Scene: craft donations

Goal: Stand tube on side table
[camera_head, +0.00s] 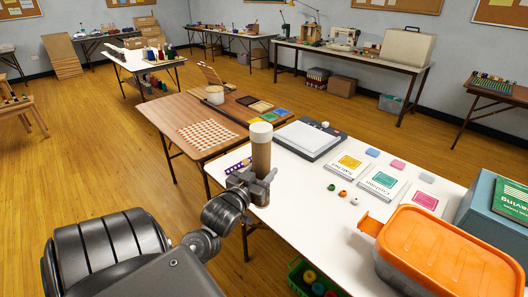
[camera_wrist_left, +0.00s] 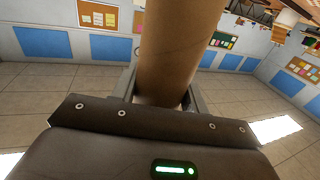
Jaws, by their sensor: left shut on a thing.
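The tube (camera_head: 261,157) is a brown cardboard cylinder with a white cap (camera_head: 261,130) on top. My left gripper (camera_head: 258,182) is shut on its lower part and holds it roughly upright at the near left edge of the white table (camera_head: 300,215). In the left wrist view the tube (camera_wrist_left: 180,45) stands between the two fingers (camera_wrist_left: 160,98); its bottom end is hidden. I cannot tell whether the tube touches the table. A brown wood-topped table (camera_head: 170,112) adjoins the white one on the far side; I cannot tell which is the side table. My right gripper is out of view.
An orange-lidded box (camera_head: 445,255) fills the near right of the white table. A paper trimmer (camera_head: 305,138), several packets and small beads lie across it.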

